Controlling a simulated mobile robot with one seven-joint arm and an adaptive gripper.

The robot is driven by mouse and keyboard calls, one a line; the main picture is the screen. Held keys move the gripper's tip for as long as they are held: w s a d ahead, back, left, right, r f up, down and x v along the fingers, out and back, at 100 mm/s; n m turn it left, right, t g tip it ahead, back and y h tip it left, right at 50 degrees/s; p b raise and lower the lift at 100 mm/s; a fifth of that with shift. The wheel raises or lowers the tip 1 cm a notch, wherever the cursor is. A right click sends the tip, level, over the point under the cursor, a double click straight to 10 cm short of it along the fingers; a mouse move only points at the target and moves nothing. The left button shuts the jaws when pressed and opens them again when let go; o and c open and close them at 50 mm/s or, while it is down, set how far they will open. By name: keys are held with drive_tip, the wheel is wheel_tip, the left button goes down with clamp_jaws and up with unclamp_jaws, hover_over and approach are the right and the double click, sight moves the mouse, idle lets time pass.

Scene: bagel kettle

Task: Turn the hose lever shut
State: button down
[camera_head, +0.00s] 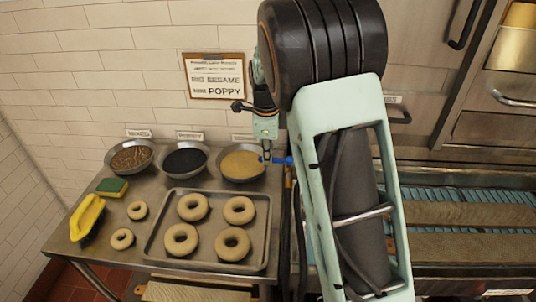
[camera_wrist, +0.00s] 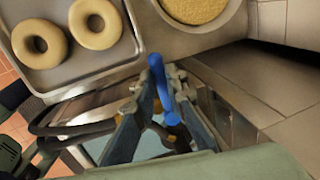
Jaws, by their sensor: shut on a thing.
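The blue hose lever (camera_head: 281,160) shows in the head view just right of the sesame bowl, at the right edge of the steel table. In the wrist view the blue lever (camera_wrist: 160,82) lies between my two fingers. My gripper (camera_wrist: 158,98) is shut on it, with one finger on each side. In the head view my gripper (camera_head: 267,157) is small and partly hidden by my arm. A brass-coloured fitting shows below the lever in the wrist view, partly hidden by my fingers.
A tray (camera_head: 155,250) of bagels sits on the table, left of the lever. Bowls of sesame (camera_head: 243,163), poppy seed (camera_head: 185,161) and brown topping (camera_head: 130,158) stand behind it. A yellow brush (camera_head: 87,217) and sponge (camera_head: 112,187) lie left. Dark hoses hang beside the table.

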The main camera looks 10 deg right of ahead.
drive_tip(key=shift+w+r, duration=0.1)
drive_tip(key=c, duration=2)
unclamp_jaws()
drive_tip(key=shift+o, duration=0.2)
wheel_tip(320, 180, up, 12)
drive_tip(key=s, duration=0.2)
drive_tip(key=shift+s+a, duration=0.2)
